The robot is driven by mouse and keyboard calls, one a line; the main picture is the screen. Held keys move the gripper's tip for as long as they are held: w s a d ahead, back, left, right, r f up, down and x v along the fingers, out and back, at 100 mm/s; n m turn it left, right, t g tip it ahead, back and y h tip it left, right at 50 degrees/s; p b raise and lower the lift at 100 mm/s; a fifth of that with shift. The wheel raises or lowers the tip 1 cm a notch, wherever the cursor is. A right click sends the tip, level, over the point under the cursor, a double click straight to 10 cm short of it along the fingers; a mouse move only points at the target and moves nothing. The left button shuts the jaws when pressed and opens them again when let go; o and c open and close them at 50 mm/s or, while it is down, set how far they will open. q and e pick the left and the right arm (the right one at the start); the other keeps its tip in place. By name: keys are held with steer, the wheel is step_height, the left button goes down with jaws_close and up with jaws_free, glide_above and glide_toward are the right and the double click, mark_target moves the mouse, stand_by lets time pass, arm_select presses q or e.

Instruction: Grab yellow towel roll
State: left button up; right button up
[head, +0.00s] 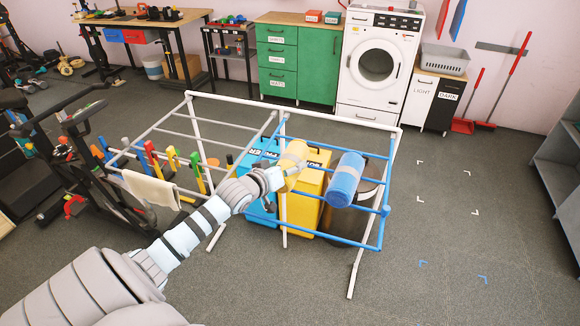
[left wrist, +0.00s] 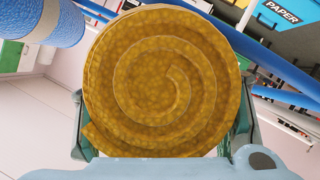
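The yellow towel roll (head: 293,153) lies on the drying rack (head: 333,113), to the left of the blue roll (head: 345,177). My left gripper (head: 277,178) is at the near end of the yellow roll. In the left wrist view the spiral end of the yellow towel roll (left wrist: 163,82) fills the middle. The fingers of my left gripper (left wrist: 165,130) stand on both sides of it, partly hidden by it. I cannot tell whether they press on it. My right gripper is not in view.
Blue bars of the rack run around the rolls. A blue bin (head: 258,205), a yellow bin (head: 303,213) and a dark bin (head: 345,222) stand under it. A white cloth (head: 152,189) hangs at the left. The floor (head: 465,245) to the right is clear.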

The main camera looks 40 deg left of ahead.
arm_select(q)
steer(key=c, duration=0.8)
